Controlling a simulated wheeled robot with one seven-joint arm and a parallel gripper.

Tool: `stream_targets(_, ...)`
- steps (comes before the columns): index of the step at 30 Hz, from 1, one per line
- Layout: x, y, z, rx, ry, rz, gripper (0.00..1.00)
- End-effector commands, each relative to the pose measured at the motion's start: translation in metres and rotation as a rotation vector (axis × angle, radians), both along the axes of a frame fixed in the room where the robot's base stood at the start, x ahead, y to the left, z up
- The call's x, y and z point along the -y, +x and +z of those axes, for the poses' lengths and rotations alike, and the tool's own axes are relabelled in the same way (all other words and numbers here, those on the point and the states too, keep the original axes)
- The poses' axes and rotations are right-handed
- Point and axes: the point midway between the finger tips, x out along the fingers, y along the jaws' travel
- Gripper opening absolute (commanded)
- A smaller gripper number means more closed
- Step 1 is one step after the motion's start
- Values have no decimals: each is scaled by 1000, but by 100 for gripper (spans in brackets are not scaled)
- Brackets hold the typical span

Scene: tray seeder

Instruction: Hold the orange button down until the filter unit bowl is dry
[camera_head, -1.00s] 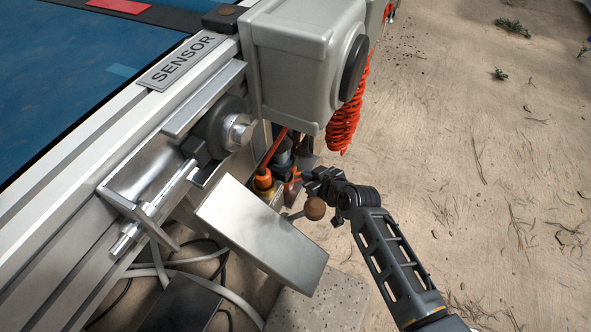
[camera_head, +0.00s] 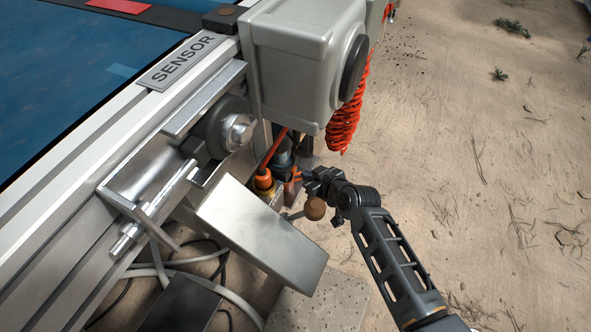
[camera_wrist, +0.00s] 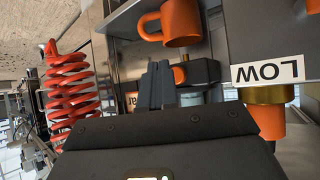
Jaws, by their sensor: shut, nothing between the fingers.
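My gripper (camera_head: 310,176) is shut and empty, low under the grey housing at the machine's end; it also shows in the wrist view (camera_wrist: 158,75). Just right of its fingertips in the wrist view is a small orange part (camera_wrist: 179,75) on a dark body, which may be the orange button. I cannot tell whether the fingers touch it. A pale blue-grey piece (camera_wrist: 191,98) under that body may be the filter unit bowl, mostly hidden by my fingers. Whether it holds water cannot be seen. A dial face marked "bar" (camera_wrist: 131,101) is partly hidden left of the fingers.
An orange coiled hose (camera_wrist: 72,88) hangs on the left. A "LOW" label (camera_wrist: 268,72) and orange-and-brass fitting (camera_wrist: 268,118) are at right. A brown-knobbed lever (camera_head: 315,209) and metal cover (camera_head: 262,232) stand close to my gripper.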

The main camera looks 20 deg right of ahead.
Motion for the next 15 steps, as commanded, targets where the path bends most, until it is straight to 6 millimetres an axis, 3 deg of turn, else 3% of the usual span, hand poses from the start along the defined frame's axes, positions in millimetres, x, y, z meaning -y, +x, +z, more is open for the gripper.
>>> stream_targets(15,-5,5,0,0,-1,1,0)
